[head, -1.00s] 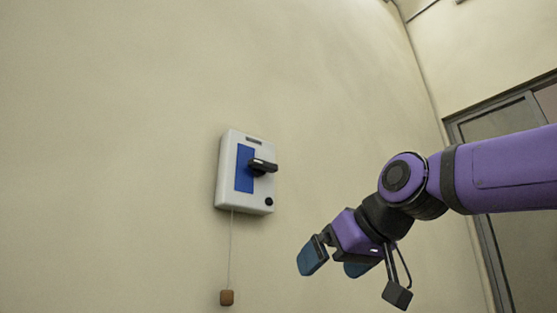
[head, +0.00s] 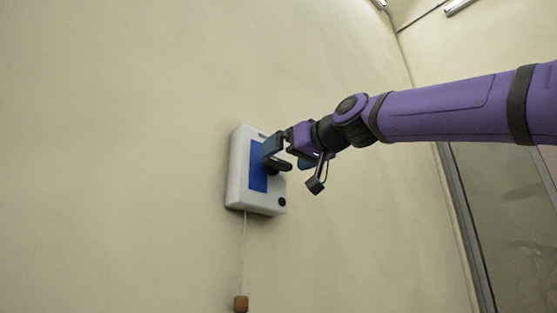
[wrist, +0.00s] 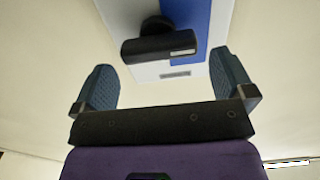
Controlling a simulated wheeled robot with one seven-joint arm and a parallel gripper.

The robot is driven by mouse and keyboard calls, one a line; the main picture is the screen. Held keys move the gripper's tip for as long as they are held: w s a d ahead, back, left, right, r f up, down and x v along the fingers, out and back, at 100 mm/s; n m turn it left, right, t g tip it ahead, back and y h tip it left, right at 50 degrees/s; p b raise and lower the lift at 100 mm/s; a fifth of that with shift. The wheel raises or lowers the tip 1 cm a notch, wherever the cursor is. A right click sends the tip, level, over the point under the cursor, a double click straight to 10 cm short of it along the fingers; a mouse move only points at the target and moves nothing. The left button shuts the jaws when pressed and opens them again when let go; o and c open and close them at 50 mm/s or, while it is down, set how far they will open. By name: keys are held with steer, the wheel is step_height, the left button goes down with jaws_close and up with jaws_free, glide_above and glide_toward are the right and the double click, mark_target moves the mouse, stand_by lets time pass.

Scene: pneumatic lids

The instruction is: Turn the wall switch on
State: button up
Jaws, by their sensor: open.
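The wall switch is a white box (head: 237,182) with a blue panel (head: 257,168) on the wall. Its black handle (head: 281,167) sticks out from the front. My gripper (head: 284,152) is at the box, at the handle's upper side, and partly covers the panel and handle. In the wrist view the open fingers (wrist: 165,85) stand wide apart. The handle (wrist: 160,46) lies across the view ahead of them, near the gap between them. Whether a finger touches the handle I cannot tell.
A brown block (head: 241,303) hangs on a thin cord below the box. A small black knob (head: 282,202) sits at the box's lower right corner. The wall around the box is bare. A framed glass panel (head: 500,220) stands at the right.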

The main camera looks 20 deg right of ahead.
mark_target(279, 159)
steer(key=shift+x, duration=1.7)
steer(key=c, duration=0.8)
